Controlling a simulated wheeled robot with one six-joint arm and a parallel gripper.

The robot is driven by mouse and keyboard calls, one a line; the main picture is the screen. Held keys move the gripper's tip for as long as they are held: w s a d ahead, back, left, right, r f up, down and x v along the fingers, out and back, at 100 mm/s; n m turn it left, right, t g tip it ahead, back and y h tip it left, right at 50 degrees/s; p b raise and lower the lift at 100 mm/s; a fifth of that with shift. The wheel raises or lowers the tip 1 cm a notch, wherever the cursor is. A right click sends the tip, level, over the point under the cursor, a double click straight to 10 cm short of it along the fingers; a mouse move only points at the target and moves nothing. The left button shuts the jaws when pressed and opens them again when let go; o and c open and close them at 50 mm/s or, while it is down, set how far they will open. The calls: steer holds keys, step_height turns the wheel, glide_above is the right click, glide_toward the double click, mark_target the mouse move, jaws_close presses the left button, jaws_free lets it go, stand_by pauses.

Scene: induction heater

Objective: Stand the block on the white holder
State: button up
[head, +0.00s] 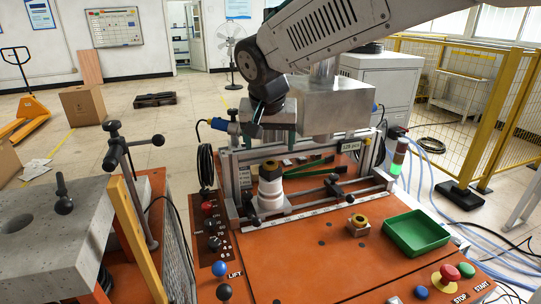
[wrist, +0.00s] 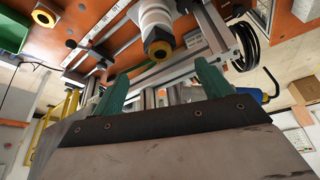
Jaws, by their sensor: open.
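A dark block with a yellow ring on top (head: 269,169) stands upright on the white holder (head: 271,195), inside the metal frame. In the wrist view the same block (wrist: 159,50) sits on the end of the white holder (wrist: 154,14), ahead of my fingers and apart from them. My gripper (wrist: 157,82) is open, with its two green fingers spread and nothing between them. In the head view my gripper (head: 268,127) is above and behind the block; its fingertips are hard to make out there.
A second yellow-ringed piece (head: 357,221) sits on a small grey stand beside an empty green tray (head: 415,232). The metal frame (head: 228,180) and clamp levers surround the holder. Green bars (head: 310,168) lie behind it. The front of the orange table (head: 310,265) is mostly clear.

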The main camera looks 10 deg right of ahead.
steer(key=shift+v, duration=1.45)
steer(key=shift+f, duration=0.1)
